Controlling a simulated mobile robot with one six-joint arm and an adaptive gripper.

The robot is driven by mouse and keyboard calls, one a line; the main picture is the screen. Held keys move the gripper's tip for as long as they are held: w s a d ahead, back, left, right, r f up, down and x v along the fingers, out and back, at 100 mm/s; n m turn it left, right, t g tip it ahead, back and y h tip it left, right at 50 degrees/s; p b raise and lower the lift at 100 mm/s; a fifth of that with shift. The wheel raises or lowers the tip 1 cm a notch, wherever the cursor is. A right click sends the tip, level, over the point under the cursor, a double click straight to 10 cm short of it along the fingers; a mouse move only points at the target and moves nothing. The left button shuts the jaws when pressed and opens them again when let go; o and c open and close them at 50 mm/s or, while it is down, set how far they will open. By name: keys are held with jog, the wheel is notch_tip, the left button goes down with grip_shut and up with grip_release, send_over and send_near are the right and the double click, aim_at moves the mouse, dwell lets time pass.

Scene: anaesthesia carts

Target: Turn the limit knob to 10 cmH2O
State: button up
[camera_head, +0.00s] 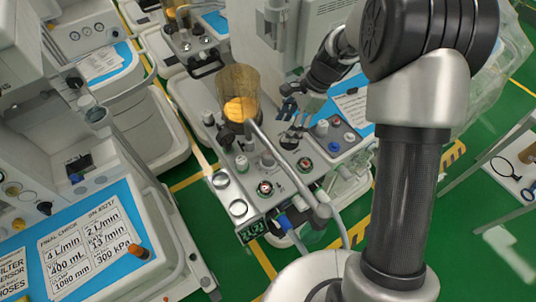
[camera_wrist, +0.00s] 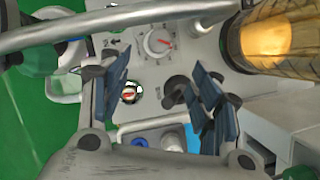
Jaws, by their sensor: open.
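My gripper (camera_head: 291,103) is open and empty above the grey cart top (camera_head: 222,150). In the wrist view its dark blue fingers (camera_wrist: 160,80) stand apart. A black knob (camera_wrist: 176,92) shows between them, close to the right finger; in the head view it (camera_head: 290,141) is just below the gripper. A smaller red-marked dial (camera_wrist: 130,92) is beside the left finger. Labels are too small to read, so I cannot tell which is the limit knob or its setting.
An amber canister (camera_head: 238,92) stands left of my gripper. A blue knob (camera_head: 333,147) sits to the right. Other carts stand at left.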

aim_at(268, 154)
jog(key=b+x, duration=0.4)
jog(key=x, duration=1.1)
jog(key=shift+a+f, duration=0.2)
jog(key=shift+f, duration=0.15)
jog(key=shift+c, duration=0.6)
jog(key=c, duration=1)
